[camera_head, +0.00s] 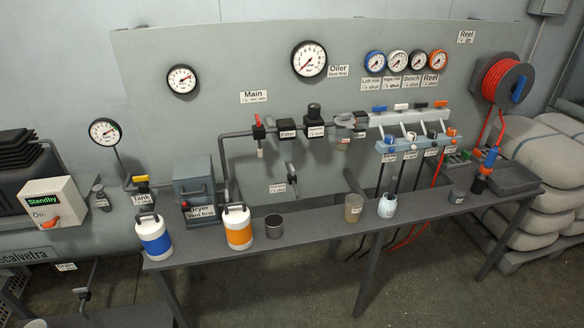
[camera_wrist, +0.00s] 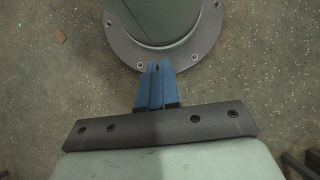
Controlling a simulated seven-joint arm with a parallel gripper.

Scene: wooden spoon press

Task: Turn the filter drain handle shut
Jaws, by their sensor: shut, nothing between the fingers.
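The filter block (camera_head: 287,134) sits on the dark pipe across the grey panel in the head view. Below it hangs a small dark valve with a handle (camera_head: 292,174), beside a white label (camera_head: 278,188) too small to read. I take this to be the filter drain, but its handle angle is too small to tell. My gripper (camera_wrist: 157,68) shows only in the wrist view, with its blue fingers shut and empty above the speckled floor. It is not visible in the head view, and no valve shows in the wrist view.
The bench (camera_head: 325,226) stands in front of the panel. On it are an orange-banded canister (camera_head: 238,229), a blue-banded canister (camera_head: 154,238), a dark cup (camera_head: 273,226) and a tan cup (camera_head: 353,209). A valve rack (camera_head: 415,146) stands to the right. The space before the drain looks clear.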

